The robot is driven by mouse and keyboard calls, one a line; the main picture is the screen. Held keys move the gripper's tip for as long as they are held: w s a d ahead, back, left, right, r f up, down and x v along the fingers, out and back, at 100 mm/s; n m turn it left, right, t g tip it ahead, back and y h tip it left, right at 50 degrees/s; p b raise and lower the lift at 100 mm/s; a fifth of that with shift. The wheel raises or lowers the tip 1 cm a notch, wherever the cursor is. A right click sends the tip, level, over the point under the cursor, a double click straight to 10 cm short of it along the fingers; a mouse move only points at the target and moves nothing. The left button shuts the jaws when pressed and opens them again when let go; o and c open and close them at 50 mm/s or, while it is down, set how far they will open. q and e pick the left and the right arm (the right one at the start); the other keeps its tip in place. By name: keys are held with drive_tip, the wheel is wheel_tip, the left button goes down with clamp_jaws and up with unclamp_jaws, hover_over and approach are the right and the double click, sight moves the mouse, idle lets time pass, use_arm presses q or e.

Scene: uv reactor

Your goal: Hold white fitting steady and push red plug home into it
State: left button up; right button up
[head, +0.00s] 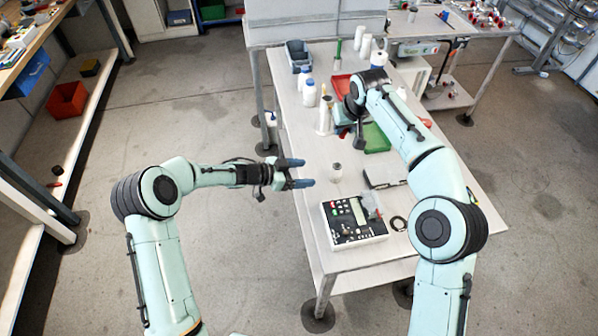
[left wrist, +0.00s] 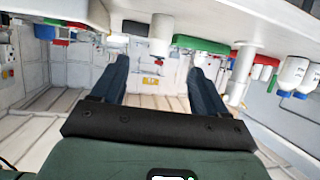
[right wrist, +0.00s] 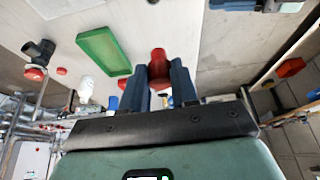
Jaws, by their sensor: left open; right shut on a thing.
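My right gripper (right wrist: 158,80) is shut on a red plug (right wrist: 158,56), which shows between its fingers in the right wrist view. In the head view my right gripper is over the table near the green tray, and the plug cannot be made out there. My left gripper (head: 300,173) is open and empty at the table's left edge. A short whitish cylinder (head: 336,171), likely the white fitting, stands upright on the table just right of its fingertips. In the left wrist view, which is upside down, this cylinder (left wrist: 161,34) appears ahead, between the open fingers. Plug and cylinder are apart.
A green tray (head: 376,138) and a red tray (head: 341,86) lie farther back. A tall white cylinder (head: 324,118) and white bottles (head: 309,92) stand along the left edge. A control box (head: 353,221) sits at the near end, beside a dark flat object (head: 384,180).

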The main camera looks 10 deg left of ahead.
sight(332, 172)
use_arm(q)
drive_tip(key=x, duration=1.1)
drive_tip(key=shift+w+d, duration=0.1)
drive_tip(key=shift+d, duration=0.05)
drive_tip(key=c, duration=1.2)
use_arm(e)
drive_tip(key=shift+d+f+n+g+y, duration=0.15)
drive_tip(key=shift+f+n, duration=0.2)
drive_tip(key=shift+f, duration=0.6)
drive_tip(key=shift+a+f+n+g+y, duration=0.1)
drive_tip(key=shift+f+n, duration=0.2)
drive_tip(key=shift+f, duration=0.6)
drive_tip(key=shift+d+f+n+g+y, duration=0.15)
drive_tip(key=shift+f+n, duration=0.2)
drive_tip(key=shift+f, duration=0.6)
